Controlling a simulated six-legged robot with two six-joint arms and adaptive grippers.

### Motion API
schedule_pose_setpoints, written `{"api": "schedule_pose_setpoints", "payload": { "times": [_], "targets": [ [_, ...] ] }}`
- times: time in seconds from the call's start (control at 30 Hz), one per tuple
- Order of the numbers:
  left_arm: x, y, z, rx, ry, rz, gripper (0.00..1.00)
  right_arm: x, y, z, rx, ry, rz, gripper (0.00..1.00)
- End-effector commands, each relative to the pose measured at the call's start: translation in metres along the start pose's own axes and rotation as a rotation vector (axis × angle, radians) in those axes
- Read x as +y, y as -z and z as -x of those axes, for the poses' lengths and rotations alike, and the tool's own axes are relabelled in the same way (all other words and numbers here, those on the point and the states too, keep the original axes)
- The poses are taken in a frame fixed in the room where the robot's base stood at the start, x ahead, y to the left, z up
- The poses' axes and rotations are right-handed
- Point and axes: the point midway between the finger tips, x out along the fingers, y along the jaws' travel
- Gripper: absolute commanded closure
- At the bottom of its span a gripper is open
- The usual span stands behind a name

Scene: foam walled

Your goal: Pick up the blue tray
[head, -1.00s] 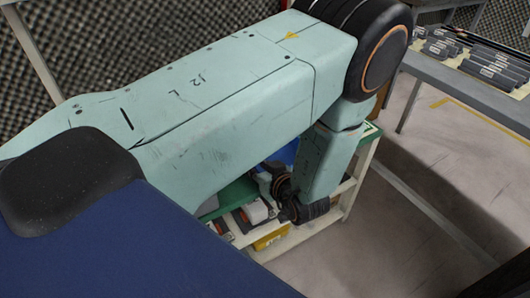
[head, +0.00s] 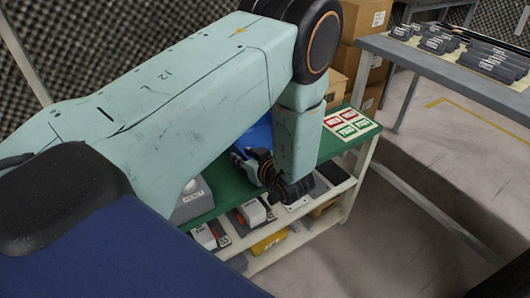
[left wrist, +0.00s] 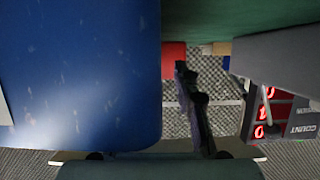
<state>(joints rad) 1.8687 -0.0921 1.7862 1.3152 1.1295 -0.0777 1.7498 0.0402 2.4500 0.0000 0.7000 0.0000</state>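The blue tray (head: 258,137) shows in part on the green top of a shelf cart in the head view, with my left arm in front of much of it. My left gripper (head: 246,164) is close beside it at the near side, partly hidden by its own wrist. In the left wrist view a large scuffed blue face of the tray (left wrist: 80,75) fills the left side. One dark finger of the left gripper stands to its right with a visible gap. The other finger is hidden behind the blue. My right gripper is not in view.
The green cart top (head: 312,161) carries a card of red and green labels (head: 350,124) and a grey box (head: 193,200). Its lower shelf holds several parts and a yellow bin (head: 269,243). Cardboard boxes and a grey table (head: 440,70) stand behind. Floor at right is clear.

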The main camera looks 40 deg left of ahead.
Motion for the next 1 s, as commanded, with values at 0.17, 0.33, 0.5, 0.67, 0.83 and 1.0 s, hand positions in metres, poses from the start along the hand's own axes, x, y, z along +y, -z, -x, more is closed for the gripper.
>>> {"api": "schedule_pose_setpoints", "payload": {
  "times": [0.17,0.33,0.5,0.67,0.83,1.0],
  "targets": [
    [-0.0003,0.0010,-0.0083,0.001,0.000,0.001,0.70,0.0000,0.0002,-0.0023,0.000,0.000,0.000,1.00],
    [-0.0004,0.0017,-0.0085,0.001,0.000,0.000,0.70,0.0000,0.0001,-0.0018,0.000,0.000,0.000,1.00],
    [-0.0004,0.0015,-0.0083,0.001,0.000,0.000,0.84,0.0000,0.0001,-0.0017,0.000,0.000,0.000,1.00],
    [-0.0004,0.0014,-0.0082,0.001,0.000,0.000,0.98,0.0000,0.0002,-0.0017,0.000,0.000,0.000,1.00],
    [-0.0003,0.0015,-0.0081,0.001,0.000,0.000,1.00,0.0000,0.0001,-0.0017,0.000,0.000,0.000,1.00],
    [-0.0003,0.0017,-0.0081,0.002,0.000,0.000,1.00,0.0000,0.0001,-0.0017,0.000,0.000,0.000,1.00]
  ]
}}
